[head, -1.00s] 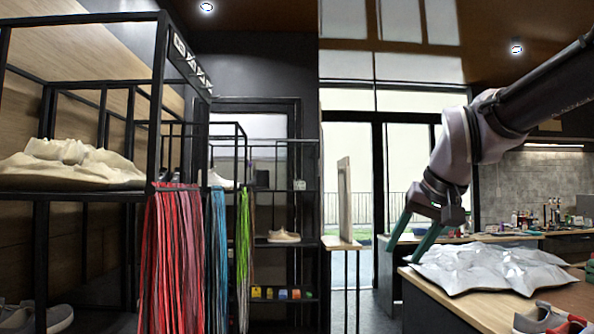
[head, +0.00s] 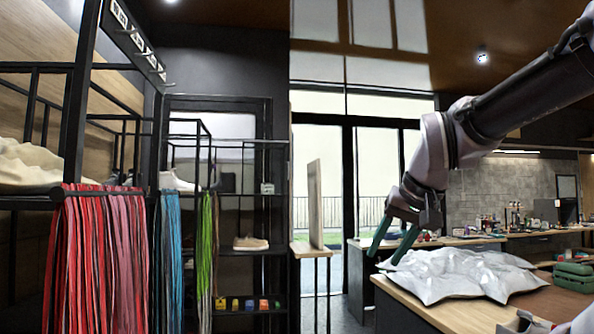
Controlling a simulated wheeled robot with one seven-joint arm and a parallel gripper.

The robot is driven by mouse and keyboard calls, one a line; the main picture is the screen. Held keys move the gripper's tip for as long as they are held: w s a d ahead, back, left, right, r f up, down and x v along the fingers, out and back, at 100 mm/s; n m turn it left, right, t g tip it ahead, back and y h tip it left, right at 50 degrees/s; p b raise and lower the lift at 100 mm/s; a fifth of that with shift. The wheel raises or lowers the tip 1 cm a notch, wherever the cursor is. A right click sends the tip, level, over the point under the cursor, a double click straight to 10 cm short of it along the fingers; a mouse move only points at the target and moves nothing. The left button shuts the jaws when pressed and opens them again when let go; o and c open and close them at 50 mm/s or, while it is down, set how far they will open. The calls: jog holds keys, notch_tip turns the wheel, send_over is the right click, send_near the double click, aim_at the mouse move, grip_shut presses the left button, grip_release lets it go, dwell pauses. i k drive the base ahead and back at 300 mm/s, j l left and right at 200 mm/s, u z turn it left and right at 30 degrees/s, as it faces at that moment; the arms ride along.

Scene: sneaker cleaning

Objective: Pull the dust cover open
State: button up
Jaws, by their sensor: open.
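A crumpled, pale silver-white dust cover (head: 462,276) lies spread over the wooden counter at the right in the head view. Whatever lies beneath it is hidden. My gripper (head: 386,258) hangs at the left end of this cover, its two green fingers pointing down and apart with nothing between them. In the picture the fingertips are close to the cover's left edge; I cannot tell whether they touch it. A second, cream-coloured crumpled cover (head: 28,166) lies on the black rack at the far left, partly cut off by the frame.
Red, blue and green laces (head: 105,255) hang from the left rack. A shelf with a light shoe (head: 250,243) stands behind. An upright board (head: 315,203) rests on a narrow stand. Bottles crowd the back counter.

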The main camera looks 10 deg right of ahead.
aim_at(266, 169)
jog(key=i+z, duration=0.15)
jog(key=i, duration=0.35)
jog(key=i+z, duration=0.15)
jog(key=i, duration=0.35)
jog(key=i+j+z, duration=0.1)
jog(key=i, duration=0.4)
jog(key=i+j+z, duration=0.15)
jog(key=i, duration=0.35)
jog(key=j, duration=0.1)
